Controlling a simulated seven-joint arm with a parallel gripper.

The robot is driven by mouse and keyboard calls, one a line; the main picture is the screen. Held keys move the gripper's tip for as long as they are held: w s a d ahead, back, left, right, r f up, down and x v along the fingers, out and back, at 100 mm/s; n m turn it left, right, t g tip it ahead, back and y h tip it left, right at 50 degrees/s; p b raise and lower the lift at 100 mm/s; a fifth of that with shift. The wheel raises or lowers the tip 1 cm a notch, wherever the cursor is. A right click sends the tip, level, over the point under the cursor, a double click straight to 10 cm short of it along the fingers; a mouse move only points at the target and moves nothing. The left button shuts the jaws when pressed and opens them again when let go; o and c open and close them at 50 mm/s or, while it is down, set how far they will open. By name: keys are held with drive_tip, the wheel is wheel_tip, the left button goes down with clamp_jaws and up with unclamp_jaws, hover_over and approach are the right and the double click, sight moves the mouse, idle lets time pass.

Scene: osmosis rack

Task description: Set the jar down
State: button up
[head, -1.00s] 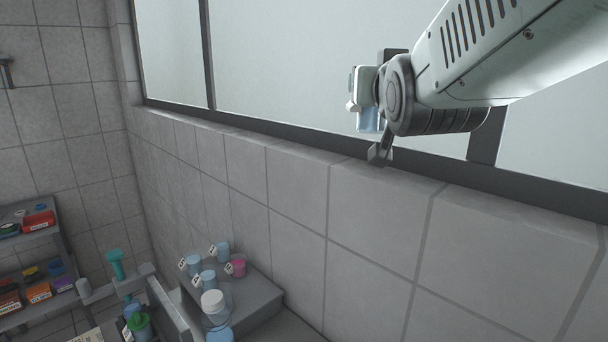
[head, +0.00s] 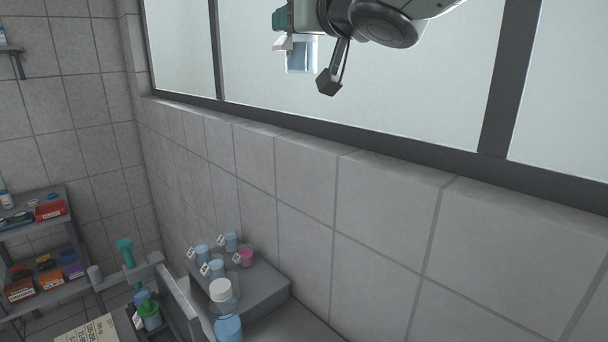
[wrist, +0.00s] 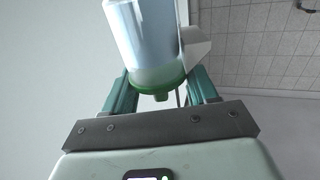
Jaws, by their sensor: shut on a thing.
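The jar (wrist: 145,45) is clear with pale blue contents and a green end piece. In the wrist view it sits between the teal fingers of my gripper (wrist: 160,88), which is shut on it. The green end points towards the gripper's palm, and the jar's far end runs out of the top of the frame. In the head view the jar (head: 302,56) shows as a pale blue block high in front of the window. My gripper (head: 281,20) is at the top edge there, partly cut off. The jar is in the air, touching no surface that I can see.
A grey stepped bench (head: 262,290) holds several tagged blue cups, a pink cup (head: 245,258) and a white-capped bottle (head: 221,291). A green-topped container (head: 150,315) stands left of it. A shelf (head: 40,240) with coloured boxes is at far left. The tiled wall (head: 385,230) runs behind.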

drive_tip(key=s+a+f+n+g+y, duration=0.25)
drive_tip(key=a+n+y, duration=0.2)
drive_tip(key=a, duration=0.35)
wheel_tip(320, 180, down, 51)
drive_tip(key=shift+w+d+m+g, duration=0.35)
drive_tip(key=shift+w+m+g, duration=0.05)
drive_tip(key=shift+m+g, duration=0.05)
drive_tip(key=w+a, duration=0.1)
drive_tip(key=w, duration=0.4)
drive_tip(key=w+a+f, duration=0.1)
drive_tip(key=w+a, duration=0.1)
drive_tip(key=w, duration=0.4)
drive_tip(key=w+a+f, duration=0.1)
drive_tip(key=w, duration=0.5)
drive_tip(key=shift+w+a, duration=0.2)
drive_tip(key=shift+a, duration=0.05)
drive_tip(key=shift+f, duration=0.55)
drive_tip(key=shift+f, duration=0.15)
